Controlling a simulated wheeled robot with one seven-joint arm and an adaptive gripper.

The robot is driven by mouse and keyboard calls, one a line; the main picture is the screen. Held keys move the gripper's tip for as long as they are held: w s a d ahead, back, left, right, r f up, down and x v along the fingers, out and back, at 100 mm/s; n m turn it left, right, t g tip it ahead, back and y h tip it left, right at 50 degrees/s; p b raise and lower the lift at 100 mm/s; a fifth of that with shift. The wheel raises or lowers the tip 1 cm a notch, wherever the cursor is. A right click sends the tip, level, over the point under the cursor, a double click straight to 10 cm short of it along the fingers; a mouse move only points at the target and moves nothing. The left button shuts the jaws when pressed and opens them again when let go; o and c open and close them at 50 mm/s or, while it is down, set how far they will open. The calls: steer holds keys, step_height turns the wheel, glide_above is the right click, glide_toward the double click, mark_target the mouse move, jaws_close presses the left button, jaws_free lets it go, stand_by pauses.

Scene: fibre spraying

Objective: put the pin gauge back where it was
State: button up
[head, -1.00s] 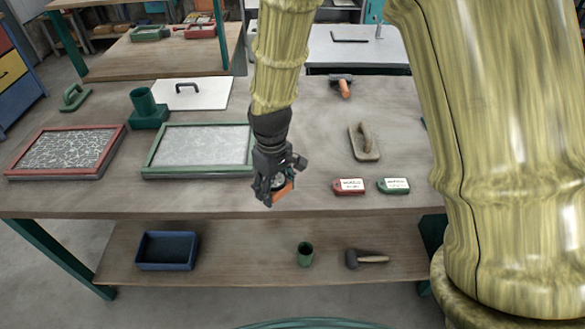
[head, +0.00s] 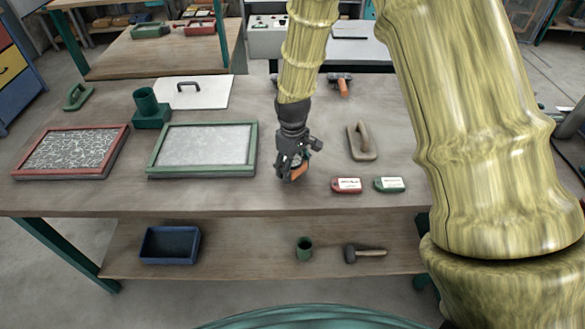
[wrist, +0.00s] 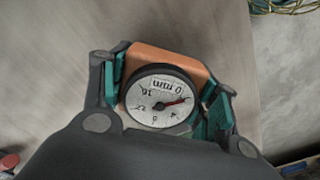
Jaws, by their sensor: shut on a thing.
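The pin gauge (wrist: 168,58) has an orange body and a round white dial with a red-and-black needle, marked "0 mm". My gripper (wrist: 165,108) is shut on it, with teal finger pads on both sides of the body. In the head view my gripper (head: 291,178) hangs at the front middle of the workbench, and only a bit of the orange gauge (head: 299,172) shows between the fingers. It is right of the green-framed tray and left of the red tag. I cannot tell whether the gauge touches the bench.
On the bench (head: 230,195) are a green-framed tray (head: 252,150), a red-framed tray (head: 122,140), a red tag (head: 346,185), a green tag (head: 389,184), a trowel-like float (head: 362,143) and an orange-handled hammer (head: 343,87). Bare wood lies around my gripper.

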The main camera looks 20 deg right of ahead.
steer(key=shift+f, duration=0.8)
steer(key=shift+f, duration=0.15)
steer(key=o, duration=1.3)
steer(key=shift+r+b, duration=1.55)
steer(key=shift+r, duration=4.6)
